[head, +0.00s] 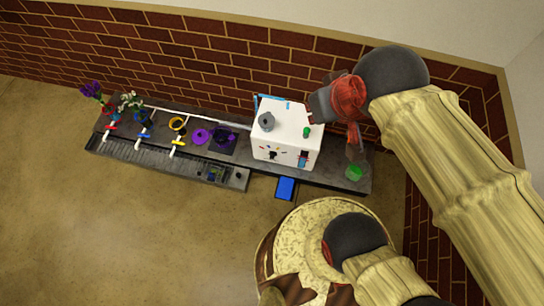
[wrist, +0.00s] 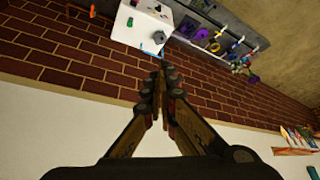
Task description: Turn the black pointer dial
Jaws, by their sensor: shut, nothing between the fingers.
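The black pointer dial (head: 273,155) is small and dark on the front face of the white box (head: 282,137), with coloured marks around it. Which way its pointer faces is too small to tell. My gripper (wrist: 161,68) is shut and empty in the wrist view, with its fingertips together. It is apart from the box, which also shows in the wrist view (wrist: 135,31) beyond the fingertips. In the head view my gripper is at the right of the box, partly hidden by my arm.
The box carries a grey knob (head: 266,121) and a green knob (head: 306,132) on top. A green cup (head: 354,173) stands on the dark bench (head: 333,180) to its right. Purple and yellow rings, valves and flowers line the left. A brick wall (head: 215,52) stands behind.

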